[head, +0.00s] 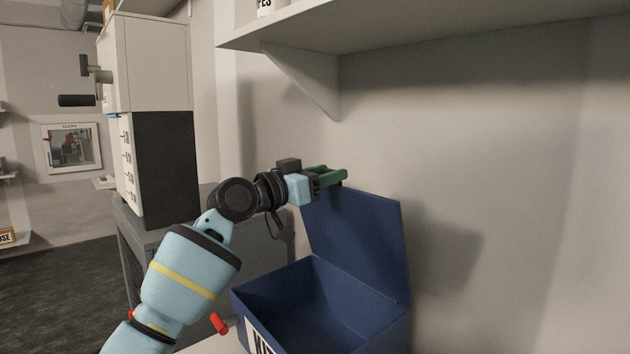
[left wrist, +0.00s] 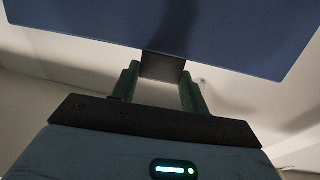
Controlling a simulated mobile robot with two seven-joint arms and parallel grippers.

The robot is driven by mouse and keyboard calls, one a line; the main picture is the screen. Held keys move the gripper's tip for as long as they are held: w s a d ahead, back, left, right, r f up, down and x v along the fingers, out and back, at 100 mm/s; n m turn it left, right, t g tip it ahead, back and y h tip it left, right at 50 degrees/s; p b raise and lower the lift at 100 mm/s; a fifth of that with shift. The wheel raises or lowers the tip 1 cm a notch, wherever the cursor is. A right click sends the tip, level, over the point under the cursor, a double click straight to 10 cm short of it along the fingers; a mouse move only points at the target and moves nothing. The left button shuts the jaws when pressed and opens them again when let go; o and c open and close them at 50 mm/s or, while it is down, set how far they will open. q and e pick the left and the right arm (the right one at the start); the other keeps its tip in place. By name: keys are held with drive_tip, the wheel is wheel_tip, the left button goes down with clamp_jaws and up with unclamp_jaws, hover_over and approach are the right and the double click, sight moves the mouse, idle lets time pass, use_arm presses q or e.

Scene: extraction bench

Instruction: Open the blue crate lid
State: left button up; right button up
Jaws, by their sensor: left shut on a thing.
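The blue crate (head: 365,310) stands at the lower middle of the head view, and its inside looks empty in the part that shows. Its blue lid (head: 362,240) is raised and stands upright at the back of the crate. My left gripper (head: 338,177) is at the lid's upper left edge. In the left wrist view the lid (left wrist: 170,25) fills the top, and a dark tab (left wrist: 162,67) at its edge sits between the green fingers of my left gripper (left wrist: 162,85). The gripper is shut on this tab. My right gripper is not in view.
A wall shelf (head: 420,25) overhangs above the lid, with clear space between them. A bare wall stands close behind the lid. A white and dark cabinet unit (head: 150,120) stands at the left. A red handle (head: 219,324) shows beside the crate's front left.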

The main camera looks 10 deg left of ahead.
use_arm(q)
drive_tip(key=shift+w+d+r, duration=0.35)
drive_tip(key=shift+d+r, duration=0.05)
drive_tip(key=shift+r, duration=0.05)
drive_tip(key=o, duration=1.3)
drive_tip(key=shift+o, duration=0.5)
drive_tip(key=shift+f, duration=0.2)
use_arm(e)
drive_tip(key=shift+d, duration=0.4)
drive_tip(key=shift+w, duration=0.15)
use_arm(q)
drive_tip(key=v, duration=0.7)
drive_tip(key=shift+s+a, duration=0.3)
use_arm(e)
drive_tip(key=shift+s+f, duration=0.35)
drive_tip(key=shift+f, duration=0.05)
